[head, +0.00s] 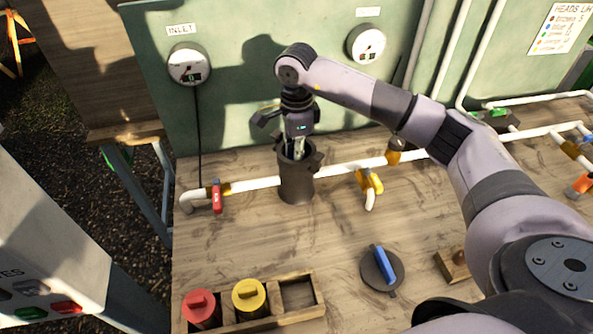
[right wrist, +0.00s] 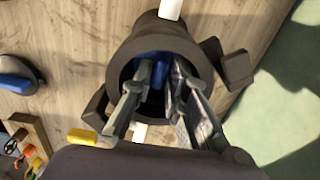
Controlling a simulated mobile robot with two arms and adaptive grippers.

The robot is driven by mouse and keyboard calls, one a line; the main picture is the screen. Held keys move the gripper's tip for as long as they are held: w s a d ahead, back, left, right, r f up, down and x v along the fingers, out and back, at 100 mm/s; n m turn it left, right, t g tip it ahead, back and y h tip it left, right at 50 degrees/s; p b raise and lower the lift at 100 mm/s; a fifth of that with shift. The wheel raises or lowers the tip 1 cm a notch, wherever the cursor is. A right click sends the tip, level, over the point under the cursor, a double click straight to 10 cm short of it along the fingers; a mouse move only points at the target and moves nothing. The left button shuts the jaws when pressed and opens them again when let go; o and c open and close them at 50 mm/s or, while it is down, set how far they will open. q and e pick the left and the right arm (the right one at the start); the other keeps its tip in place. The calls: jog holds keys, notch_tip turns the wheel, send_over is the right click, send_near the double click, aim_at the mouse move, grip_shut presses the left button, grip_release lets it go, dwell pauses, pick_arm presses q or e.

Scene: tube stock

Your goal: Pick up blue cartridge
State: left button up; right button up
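The blue cartridge (right wrist: 159,63) shows in the right wrist view as a blue part inside the mouth of a dark cylindrical housing (right wrist: 188,42). The housing (head: 297,183) stands upright on the workbench in the head view, where the cartridge inside is hidden. My right gripper (head: 298,150) points down into the housing from above. In the right wrist view its fingers (right wrist: 161,75) reach into the mouth, one on each side of the blue part. Whether they press on it or stand slightly apart is unclear. My left gripper is out of view.
A wooden rack (head: 298,318) holds a red cartridge (head: 201,308) and a yellow cartridge (head: 249,297), with one slot empty. A dark round cap (head: 370,276) with a blue handle lies on the bench. White pipes (head: 255,184) with a red valve (head: 217,197) and yellow valves flank the housing.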

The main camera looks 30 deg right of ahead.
jog(key=shift+f, duration=0.2)
grip_shut()
jog(key=shift+r, duration=0.1)
dwell(0.5)
jog(key=shift+r, duration=0.5)
notch_tip(320, 180, up, 19)
jog(key=b, duration=0.1)
dwell(0.5)
